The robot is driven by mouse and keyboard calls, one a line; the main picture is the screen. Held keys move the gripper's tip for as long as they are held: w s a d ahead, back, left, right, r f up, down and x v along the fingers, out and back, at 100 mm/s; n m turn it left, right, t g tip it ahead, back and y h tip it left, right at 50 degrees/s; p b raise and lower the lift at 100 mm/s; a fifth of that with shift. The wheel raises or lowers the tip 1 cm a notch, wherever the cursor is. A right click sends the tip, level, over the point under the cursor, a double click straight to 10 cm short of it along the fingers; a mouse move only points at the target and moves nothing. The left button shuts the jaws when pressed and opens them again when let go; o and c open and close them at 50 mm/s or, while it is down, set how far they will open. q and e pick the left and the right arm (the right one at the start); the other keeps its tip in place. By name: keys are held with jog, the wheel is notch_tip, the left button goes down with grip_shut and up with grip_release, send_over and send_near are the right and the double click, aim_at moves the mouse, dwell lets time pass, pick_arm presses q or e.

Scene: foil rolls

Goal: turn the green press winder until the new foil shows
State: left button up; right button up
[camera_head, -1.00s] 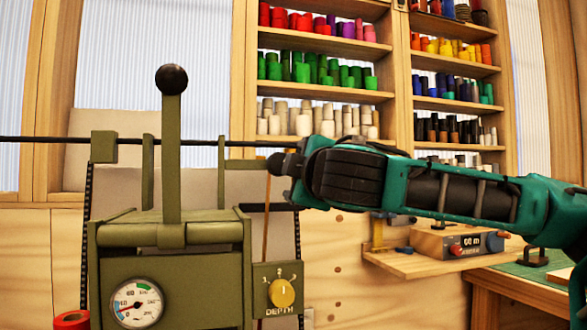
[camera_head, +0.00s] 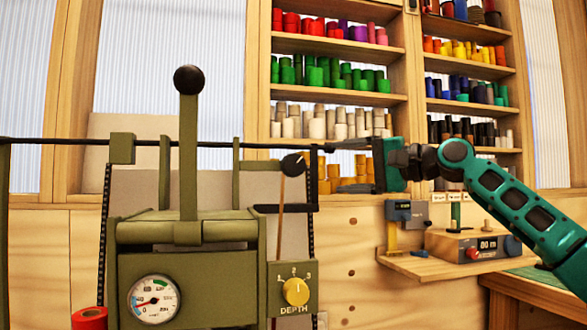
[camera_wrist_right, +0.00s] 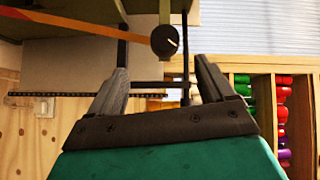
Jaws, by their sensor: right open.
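The olive-green press (camera_head: 190,250) stands at left in the head view, with a tall black-knobbed lever. Its winder, a round black knob with a white mark (camera_head: 293,165), sits at the press's right side; it also shows in the right wrist view (camera_wrist_right: 165,41). A narrow orange-brown foil strip (camera_head: 281,215) runs down from the winder; it looks orange in the wrist view (camera_wrist_right: 75,28). My right gripper (camera_head: 347,146) is open and empty, to the right of the winder and apart from it. In the wrist view the winder lies ahead, between and beyond the fingertips (camera_wrist_right: 161,72). My left gripper is not in view.
A thin dark horizontal bar (camera_head: 60,141) crosses behind the press. A gauge (camera_head: 154,300) and yellow depth dial (camera_head: 296,291) are on its front. A red roll (camera_head: 89,318) is at lower left. Shelves of coloured rolls (camera_head: 335,75) and a small wooden shelf (camera_head: 440,268) stand at right.

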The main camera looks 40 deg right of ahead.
aim_at(300, 164)
jog(key=p+x, duration=0.6)
jog(key=x, duration=0.1)
jog(key=r+p+x, duration=0.1)
jog(key=p+x, duration=0.2)
jog(key=x, duration=0.1)
jog(key=shift+w, duration=0.2)
jog(key=shift+w+a+f, duration=0.15)
jog(key=shift+w+f, duration=0.05)
jog(key=shift+w, duration=0.45)
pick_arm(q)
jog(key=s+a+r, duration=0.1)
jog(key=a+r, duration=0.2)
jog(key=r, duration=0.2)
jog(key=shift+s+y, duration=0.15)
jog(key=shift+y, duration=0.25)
